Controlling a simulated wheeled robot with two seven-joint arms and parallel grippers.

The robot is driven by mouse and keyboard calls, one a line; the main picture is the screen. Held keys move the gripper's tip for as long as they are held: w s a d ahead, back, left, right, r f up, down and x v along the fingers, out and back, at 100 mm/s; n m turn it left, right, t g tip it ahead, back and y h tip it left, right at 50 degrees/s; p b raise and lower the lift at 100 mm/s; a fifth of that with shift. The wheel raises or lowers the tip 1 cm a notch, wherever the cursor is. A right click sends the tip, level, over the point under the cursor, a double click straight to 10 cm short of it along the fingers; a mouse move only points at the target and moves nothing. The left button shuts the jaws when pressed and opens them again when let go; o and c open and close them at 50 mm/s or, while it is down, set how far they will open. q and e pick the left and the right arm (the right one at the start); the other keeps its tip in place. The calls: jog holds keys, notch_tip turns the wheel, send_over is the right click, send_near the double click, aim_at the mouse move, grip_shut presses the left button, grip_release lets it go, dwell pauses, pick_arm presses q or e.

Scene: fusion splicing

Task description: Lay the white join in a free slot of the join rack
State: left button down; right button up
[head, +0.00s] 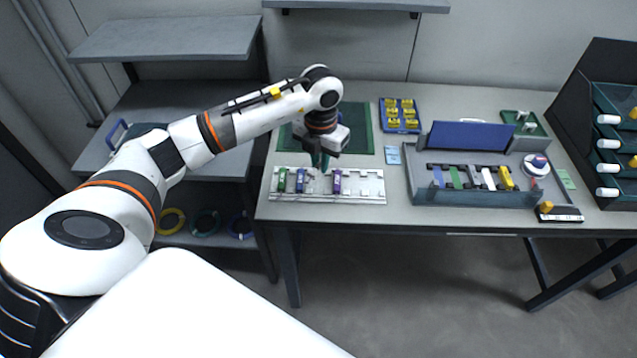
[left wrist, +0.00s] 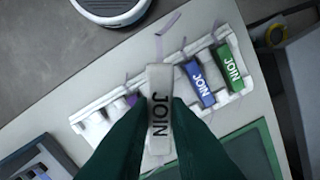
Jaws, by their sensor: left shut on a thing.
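The white join rack (head: 365,196) lies near the front left of the table. It holds a green join (head: 282,180), a blue join (head: 300,181) and a purple join (head: 337,181). My left gripper (head: 320,161) is over the rack, between the blue and purple joins, fingers pointing down. In the left wrist view its dark green fingers are shut on the white join (left wrist: 158,112), lettered JOIN, with the blue join (left wrist: 198,85) and green join (left wrist: 230,68) to its right. The purple join (left wrist: 132,100) is mostly hidden. I cannot tell whether the white join touches the rack.
A grey tray (head: 470,198) with a blue lid and several coloured strips stands right of the rack. A green mat (head: 357,125) lies behind the rack, beside a blue tray with yellow pieces (head: 400,115). A drawer unit (head: 600,110) stands at the far right.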

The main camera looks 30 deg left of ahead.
pick_arm(q)
jog(key=w+a+r+n, duration=0.1)
jog(key=r+n, duration=0.1)
jog(key=n, duration=0.2)
jog(key=n+p, duration=0.1)
jog(key=n, duration=0.1)
send_over(319, 184)
notch_tip(319, 184, down, 5)
jog(key=shift+f, duration=0.15)
notch_tip(319, 184, down, 4)
jog(key=shift+f+p, duration=0.2)
jog(key=shift+p, duration=0.2)
jog(key=shift+f, duration=0.1)
pick_arm(e)
jog(key=shift+s+a+r, duration=0.15)
jog(key=shift+s+r, duration=0.05)
jog(key=shift+r, duration=0.6)
pick_arm(q)
jog(key=shift+f, duration=0.15)
jog(key=c, duration=1.4)
grip_release()
pick_arm(e)
jog(key=shift+f, duration=0.1)
